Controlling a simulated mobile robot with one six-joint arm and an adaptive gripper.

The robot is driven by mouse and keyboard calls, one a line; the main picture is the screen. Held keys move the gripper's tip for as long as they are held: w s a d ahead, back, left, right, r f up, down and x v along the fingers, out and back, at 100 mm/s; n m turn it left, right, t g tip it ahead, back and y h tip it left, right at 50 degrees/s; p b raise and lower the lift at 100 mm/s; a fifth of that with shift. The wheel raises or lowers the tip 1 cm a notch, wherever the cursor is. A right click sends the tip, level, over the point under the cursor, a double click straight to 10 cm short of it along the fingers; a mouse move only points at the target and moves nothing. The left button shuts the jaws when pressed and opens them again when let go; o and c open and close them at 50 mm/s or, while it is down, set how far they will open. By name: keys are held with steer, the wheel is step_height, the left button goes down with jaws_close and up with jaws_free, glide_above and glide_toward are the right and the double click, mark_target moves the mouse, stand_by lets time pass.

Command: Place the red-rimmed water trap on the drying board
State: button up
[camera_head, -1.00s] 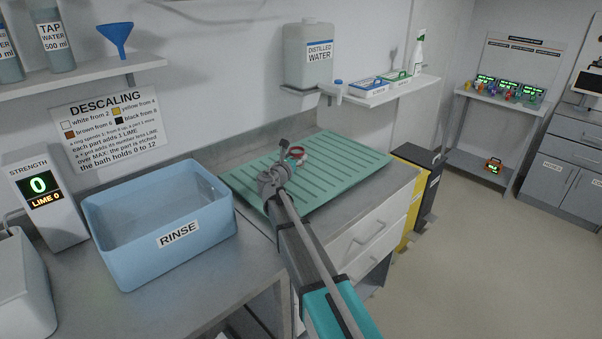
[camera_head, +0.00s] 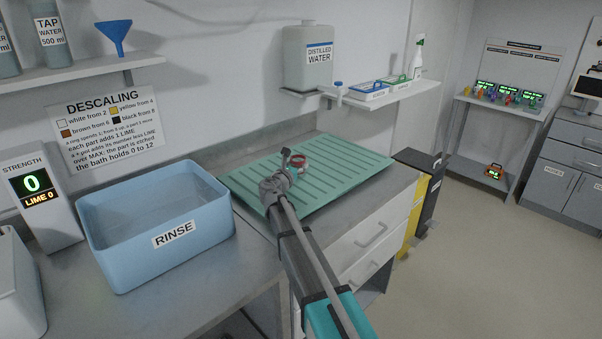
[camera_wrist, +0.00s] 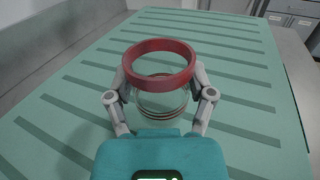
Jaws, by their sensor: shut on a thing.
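The water trap (camera_wrist: 159,62) has a red rim and a clear body. It stands roughly upright between the fingers of my gripper (camera_wrist: 160,100) in the wrist view. My gripper is shut on its body. In the head view the trap's red rim (camera_head: 301,162) shows just beyond my gripper (camera_head: 287,168), over the drying board. The drying board (camera_head: 345,172) is green with dark slots and lies on the counter. I cannot tell whether the trap's base touches the board, because its lower part is hidden.
A blue rinse basin (camera_head: 160,262) stands left of the board. A shelf (camera_head: 395,93) with a distilled water tank (camera_head: 308,70) and small trays is on the wall behind. Much of the board around the trap is bare. Yellow (camera_head: 425,195) and dark bins stand beyond the counter's right end.

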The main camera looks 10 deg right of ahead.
steer(key=shift+f+b, duration=0.35)
steer(key=shift+f, duration=0.3)
steer(key=shift+f, duration=0.1)
steer(key=o, duration=1)
steer(key=shift+r, duration=0.25)
steer(key=v, duration=1.2)
steer(key=shift+f, duration=0.15)
